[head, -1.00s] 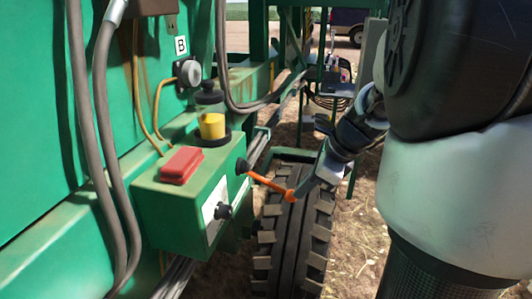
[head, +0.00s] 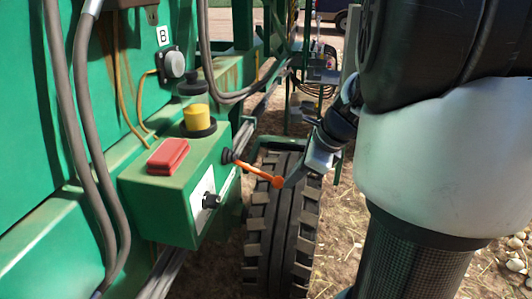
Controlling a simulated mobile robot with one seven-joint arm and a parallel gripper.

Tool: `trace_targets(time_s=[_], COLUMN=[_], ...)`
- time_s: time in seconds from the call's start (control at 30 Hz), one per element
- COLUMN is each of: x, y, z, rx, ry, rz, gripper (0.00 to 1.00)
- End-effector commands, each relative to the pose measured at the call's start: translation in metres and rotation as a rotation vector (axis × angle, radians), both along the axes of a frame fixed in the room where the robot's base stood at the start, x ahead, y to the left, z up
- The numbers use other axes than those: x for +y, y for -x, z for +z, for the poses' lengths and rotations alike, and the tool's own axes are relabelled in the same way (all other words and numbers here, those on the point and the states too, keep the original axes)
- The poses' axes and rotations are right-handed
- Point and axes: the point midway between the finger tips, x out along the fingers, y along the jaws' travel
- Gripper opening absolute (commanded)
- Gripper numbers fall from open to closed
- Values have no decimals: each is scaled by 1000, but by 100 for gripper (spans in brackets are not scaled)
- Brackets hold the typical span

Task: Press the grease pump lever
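The grease pump lever (head: 256,172) is a thin orange rod with a thicker orange tip. It sticks out from a black knob on the green pump box (head: 180,212) and slopes down to the right. Above the box stands a clear reservoir (head: 197,114) with yellow grease. My gripper (head: 287,183) is at the lever's tip, on its right side. It seems to touch the tip, but contact is hard to confirm. The fingers show as one narrow grey shape seen edge-on, so their opening is hidden.
A large black tyre (head: 282,225) stands just behind and below the lever. Grey hoses (head: 88,130) hang at the left. Bare straw-strewn ground (head: 345,235) lies right of the tyre.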

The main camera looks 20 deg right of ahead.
Motion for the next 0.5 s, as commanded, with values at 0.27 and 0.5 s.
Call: trace_targets(time_s=[0.27, 0.5], x=[-27, -44], y=[21, 43], z=[58, 90], rx=[-17, -17], ry=[2, 1], rz=[-3, -2], gripper=[0, 0])
